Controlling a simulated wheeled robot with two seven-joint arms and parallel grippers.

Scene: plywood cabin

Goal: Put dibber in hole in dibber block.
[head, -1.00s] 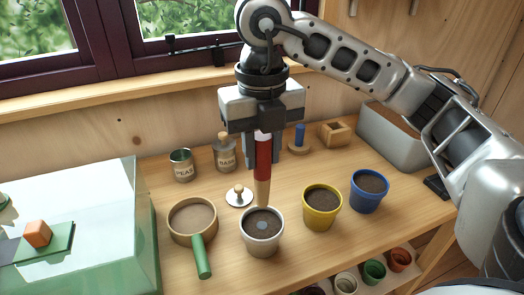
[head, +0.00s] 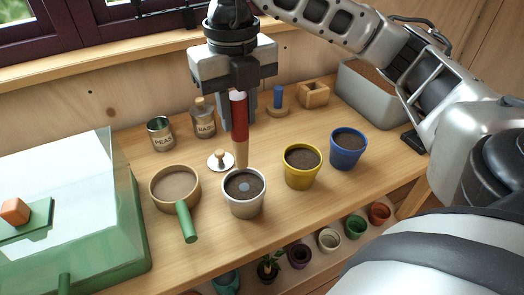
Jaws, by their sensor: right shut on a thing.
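My right gripper (head: 238,112) is shut on the dibber (head: 240,125), which has a red handle and a pale wooden tip. The dibber hangs nearly upright, tip down. In the picture its tip meets the back rim of the white pot (head: 244,207); I cannot tell whether they touch. A wooden block with a dark opening (head: 313,94), apparently the dibber block, stands at the back of the bench, right of the gripper and apart from it. My left gripper is not in view.
Yellow (head: 302,172) and blue (head: 348,153) soil-filled pots stand to the right. A green-handled sieve (head: 186,220) lies left. Behind stand a peas tin (head: 160,134), a basil jar (head: 204,120) and a blue peg (head: 278,97) on a round base. A grey trough (head: 368,97) is beyond.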

